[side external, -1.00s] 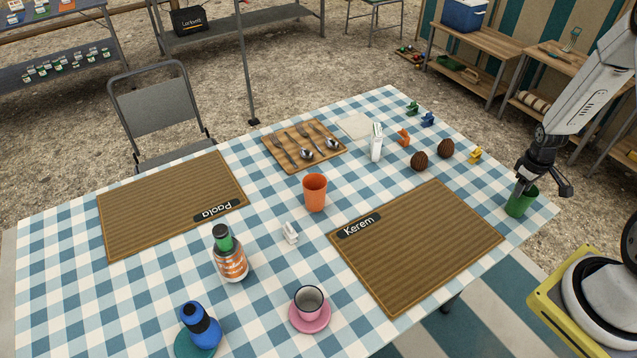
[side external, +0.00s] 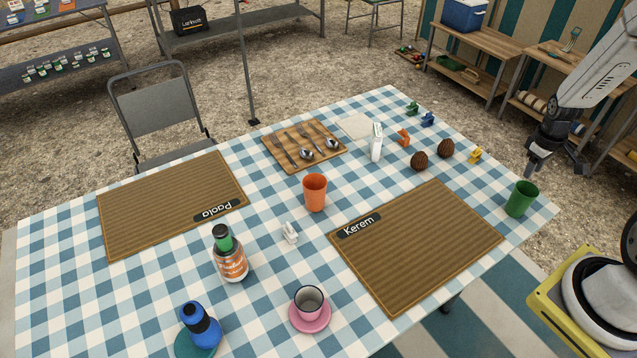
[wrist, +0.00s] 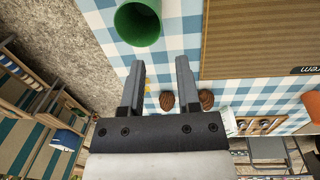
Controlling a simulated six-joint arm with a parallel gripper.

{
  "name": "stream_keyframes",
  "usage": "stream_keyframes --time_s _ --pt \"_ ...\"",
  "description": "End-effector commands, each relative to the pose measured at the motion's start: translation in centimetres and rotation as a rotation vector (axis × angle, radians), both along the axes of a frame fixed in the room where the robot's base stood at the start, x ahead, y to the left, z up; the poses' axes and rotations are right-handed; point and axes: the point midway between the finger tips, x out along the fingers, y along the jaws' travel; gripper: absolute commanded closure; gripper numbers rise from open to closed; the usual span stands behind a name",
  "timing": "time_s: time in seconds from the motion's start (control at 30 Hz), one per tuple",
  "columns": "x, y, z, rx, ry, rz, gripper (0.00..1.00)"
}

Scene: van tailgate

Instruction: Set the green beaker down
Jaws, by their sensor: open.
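The green beaker (side external: 521,199) stands upright on the checked tablecloth near the right corner of the table, to the right of the Kerem mat. It also shows at the top of the wrist view (wrist: 140,24), with its open mouth facing the camera. My gripper (side external: 532,172) is open and empty above and behind the beaker, apart from it. In the wrist view my gripper's two fingers (wrist: 159,75) are spread with nothing between them, and the beaker lies beyond their tips.
The Kerem mat (side external: 418,245) is empty. Two brown egg-shaped things (side external: 419,161) and small coloured figures, such as a yellow one (side external: 475,155), stand near the far right edge. An orange cup (side external: 315,193) stands mid-table. Bare cloth surrounds the beaker.

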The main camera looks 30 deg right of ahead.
Motion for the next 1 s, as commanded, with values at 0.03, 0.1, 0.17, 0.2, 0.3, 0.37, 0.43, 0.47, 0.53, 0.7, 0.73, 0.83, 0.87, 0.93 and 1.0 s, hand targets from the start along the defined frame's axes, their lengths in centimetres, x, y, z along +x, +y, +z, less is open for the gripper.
stream_keyframes --time_s 0.03,0.1,0.17,0.2,0.3,0.37,0.43,0.47,0.53,0.7,0.73,0.83,0.87,0.93,1.0 --pt "0.0 0.0 0.0 0.000 0.000 0.000 0.59" --pt "0.0 0.0 0.0 0.000 0.000 0.000 0.59" --pt "0.0 0.0 0.0 0.000 0.000 0.000 0.59" --pt "0.0 0.0 0.0 0.000 0.000 0.000 0.59" --pt "0.0 0.0 0.0 0.000 -0.001 0.000 0.59" --pt "0.0 0.0 0.0 -0.001 -0.001 0.000 0.59" --pt "0.1 0.2 0.1 -0.001 -0.002 0.001 0.59" --pt "0.2 0.3 0.2 -0.002 -0.004 0.002 0.59" --pt "0.6 0.8 0.6 -0.004 -0.009 0.004 0.59" --pt "2.3 3.9 2.3 -0.011 -0.034 0.014 0.59" --pt "2.7 4.7 2.8 -0.014 -0.040 0.015 0.59" --pt "3.8 8.0 4.3 -0.016 -0.066 0.024 0.59" --pt "4.2 9.0 4.9 -0.017 -0.075 0.025 0.59" --pt "4.7 11.7 6.0 -0.015 -0.095 0.030 0.59" --pt "5.0 14.4 7.1 -0.012 -0.117 0.035 0.59"
